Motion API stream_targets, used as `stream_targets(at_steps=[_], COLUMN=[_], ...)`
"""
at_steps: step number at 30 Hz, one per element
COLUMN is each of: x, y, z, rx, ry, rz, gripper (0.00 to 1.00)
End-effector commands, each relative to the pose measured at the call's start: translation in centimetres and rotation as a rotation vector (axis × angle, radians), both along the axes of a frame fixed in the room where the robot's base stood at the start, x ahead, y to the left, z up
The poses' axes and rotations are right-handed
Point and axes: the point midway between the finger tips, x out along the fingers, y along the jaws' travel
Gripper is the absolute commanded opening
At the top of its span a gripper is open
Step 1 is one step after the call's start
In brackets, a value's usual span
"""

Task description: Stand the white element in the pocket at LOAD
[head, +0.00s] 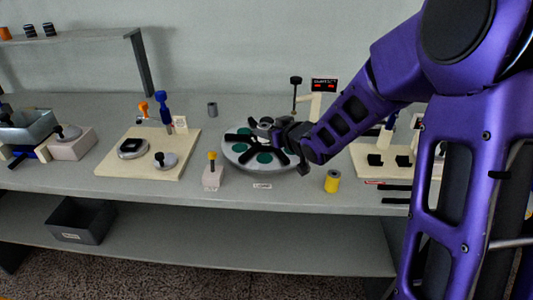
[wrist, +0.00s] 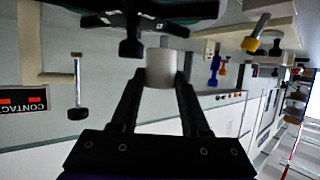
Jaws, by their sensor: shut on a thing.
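The white element (wrist: 160,66) is a short pale cylinder between the two fingertips of my gripper (wrist: 160,78) in the wrist view. My gripper is shut on its sides. In the head view my gripper (head: 284,129) is above the back right part of the round grey turntable (head: 231,160), which has dark green round pockets and black spokes. The LOAD label (head: 262,185) appears on the table's front part, just before the turntable; its print is blurred. In the wrist view a black spoke end is close beside the element. Whether the element touches the turntable cannot be told.
A black-knobbed post (head: 295,92) and a sign with red lights (head: 324,86) stand behind the turntable. A pink block with a yellow-topped peg (head: 212,172) stands front left, a yellow cylinder (head: 332,181) front right. A grey cylinder (head: 212,109) stands farther back.

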Motion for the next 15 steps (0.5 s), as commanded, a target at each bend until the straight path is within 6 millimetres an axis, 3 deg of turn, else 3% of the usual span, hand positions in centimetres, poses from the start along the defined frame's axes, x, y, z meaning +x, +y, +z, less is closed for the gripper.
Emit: stream_targets(at_steps=[3, 8, 15], x=[0.0, 0.0, 0.0], y=[0.1, 0.0, 0.0], z=[-2.2, -3.2, -6.4], rx=[0.001, 0.0, 0.001], ry=[0.002, 0.0, 0.002], rz=[0.001, -0.001, -0.001], gripper=[0.0, 0.0, 0.0])
